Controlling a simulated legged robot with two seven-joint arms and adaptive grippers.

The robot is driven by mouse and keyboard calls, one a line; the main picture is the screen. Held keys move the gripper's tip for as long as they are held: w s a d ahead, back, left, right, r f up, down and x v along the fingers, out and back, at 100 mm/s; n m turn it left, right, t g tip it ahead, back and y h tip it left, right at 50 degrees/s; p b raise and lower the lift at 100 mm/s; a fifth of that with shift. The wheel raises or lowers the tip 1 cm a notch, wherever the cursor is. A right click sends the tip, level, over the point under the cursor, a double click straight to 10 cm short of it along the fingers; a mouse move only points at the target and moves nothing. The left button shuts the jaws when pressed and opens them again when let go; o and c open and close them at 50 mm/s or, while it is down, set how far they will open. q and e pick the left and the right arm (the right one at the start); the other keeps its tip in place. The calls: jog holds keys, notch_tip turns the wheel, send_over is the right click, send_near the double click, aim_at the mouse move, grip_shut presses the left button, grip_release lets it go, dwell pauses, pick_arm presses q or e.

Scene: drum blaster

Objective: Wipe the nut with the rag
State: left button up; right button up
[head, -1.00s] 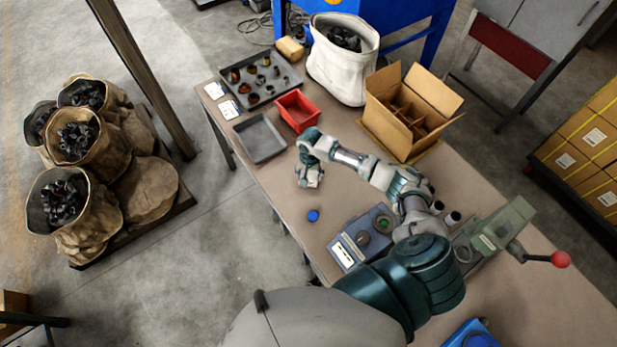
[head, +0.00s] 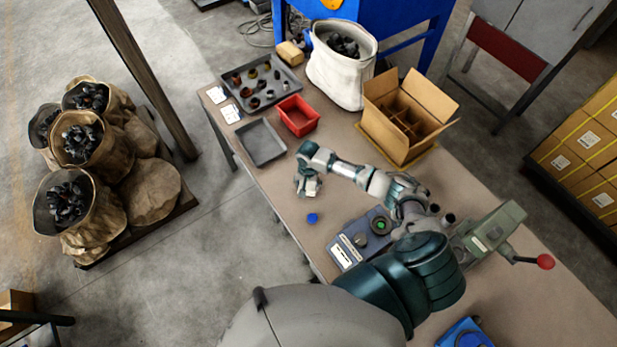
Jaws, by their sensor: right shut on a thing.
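My right gripper (head: 308,192) is over the left part of the table, short of the grey trays. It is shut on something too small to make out. A small blue round piece (head: 312,218) lies on the table just below it in the picture. A dark tray (head: 247,72) at the far end holds several small dark and brownish parts; I cannot tell whether a nut is among them. A tan block-like thing (head: 290,52) sits behind that tray; I cannot tell whether it is the rag. My left gripper is not in view.
An empty grey tray (head: 262,142) and a red bin (head: 298,115) stand beyond the gripper. A white sack (head: 341,75) and an open carton (head: 400,125) stand at the back. A blue-grey box with a green button (head: 355,240) and a lever device (head: 495,228) are nearer.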

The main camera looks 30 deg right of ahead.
jog(key=shift+s+a+p, duration=0.3)
jog(key=shift+s+a, duration=0.05)
jog(key=shift+w+d+b, duration=0.65)
jog(key=shift+w+d, duration=0.8)
jog(key=shift+w, duration=0.25)
jog(key=s+p, duration=0.1)
jog(key=a+p, duration=0.1)
jog(key=shift+s+a+r+p, duration=0.15)
jog(key=shift+s+a+p, duration=0.05)
jog(key=shift+s+p, duration=0.15)
jog(key=shift+s+a+p, duration=0.75)
jog(key=shift+s+p, duration=0.1)
jog(key=shift+p, duration=0.3)
